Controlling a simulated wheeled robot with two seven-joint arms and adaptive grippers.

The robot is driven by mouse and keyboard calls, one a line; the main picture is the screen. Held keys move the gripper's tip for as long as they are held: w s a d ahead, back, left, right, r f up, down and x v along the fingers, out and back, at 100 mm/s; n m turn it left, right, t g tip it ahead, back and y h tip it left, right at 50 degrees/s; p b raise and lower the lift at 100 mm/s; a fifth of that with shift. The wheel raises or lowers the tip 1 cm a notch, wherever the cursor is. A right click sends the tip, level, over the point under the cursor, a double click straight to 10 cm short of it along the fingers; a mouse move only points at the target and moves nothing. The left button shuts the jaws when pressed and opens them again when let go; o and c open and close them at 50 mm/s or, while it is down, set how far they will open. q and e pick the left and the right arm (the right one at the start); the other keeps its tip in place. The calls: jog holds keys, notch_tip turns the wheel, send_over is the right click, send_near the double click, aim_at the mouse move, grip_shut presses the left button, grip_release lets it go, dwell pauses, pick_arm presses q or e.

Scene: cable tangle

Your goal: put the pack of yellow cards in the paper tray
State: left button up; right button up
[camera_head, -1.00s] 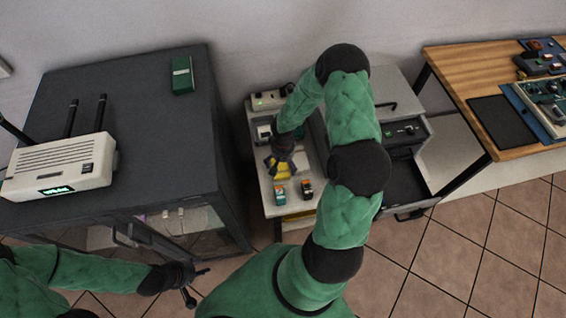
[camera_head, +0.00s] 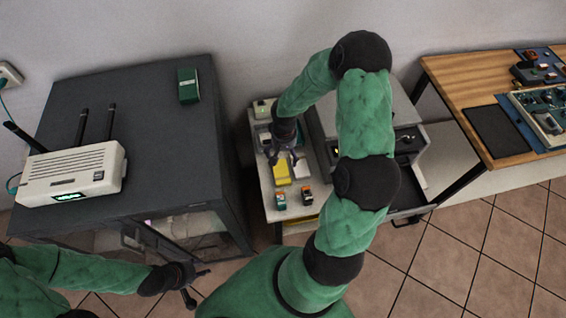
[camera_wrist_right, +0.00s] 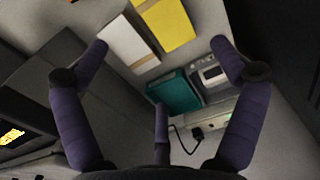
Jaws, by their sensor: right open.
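The pack of yellow cards (camera_head: 282,172) lies flat on the light top of the small cart, beside a white pack (camera_head: 301,168). In the right wrist view the yellow pack (camera_wrist_right: 166,22) and the white pack with a tan band (camera_wrist_right: 127,43) lie side by side, beyond the fingertips. My right gripper (camera_head: 284,158) is open and empty, just behind and above the packs. My left gripper (camera_head: 199,284) is low at the front left, its fingers spread and empty. I cannot tell for sure which part is the paper tray.
Two small boxes, green (camera_head: 280,200) and orange-black (camera_head: 307,194), stand at the cart's front. A teal item (camera_wrist_right: 176,92) and a grey device (camera_wrist_right: 211,75) lie behind the packs. A dark cabinet (camera_head: 150,160) with a white router (camera_head: 72,176) stands left. An open drawer (camera_head: 405,160) is at right.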

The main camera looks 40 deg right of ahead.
notch_tip(320, 180, down, 2)
jog(key=b, duration=0.4)
send_over(284, 169)
jog(key=f, duration=0.5)
jog(key=shift+w+a+f, duration=0.15)
jog(key=shift+w+f, duration=0.05)
jog(key=shift+f, duration=0.05)
notch_tip(284, 169, down, 5)
jog(key=shift+s+f+b, duration=0.1)
jog(key=shift+s+b, duration=0.05)
jog(key=shift+b, duration=0.95)
jog(key=c, duration=1.1)
